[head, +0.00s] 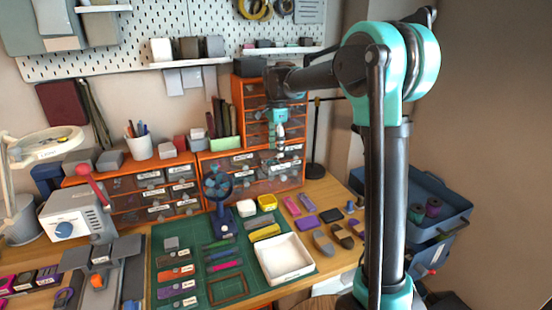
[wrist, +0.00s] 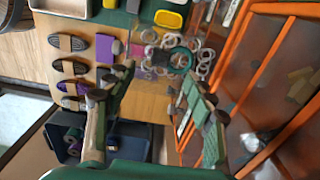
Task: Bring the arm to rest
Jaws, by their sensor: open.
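My gripper (head: 281,143) hangs in front of the orange drawer cabinets at the back of the bench in the head view, pointing down. It is small there and looks clear of the bench top. In the wrist view my gripper (wrist: 158,68) shows two separated fingers with nothing held between them. Beyond the fingers lie several pale rings (wrist: 202,60) and the wooden bench top. My arm's teal and black links rise at the right of the head view and reach back over the bench.
Orange drawers (head: 290,170) stand close to my gripper. A blue fan-like stand (head: 222,215) stands at the mat's back edge. A blue bin (head: 440,200) is right of the bench.

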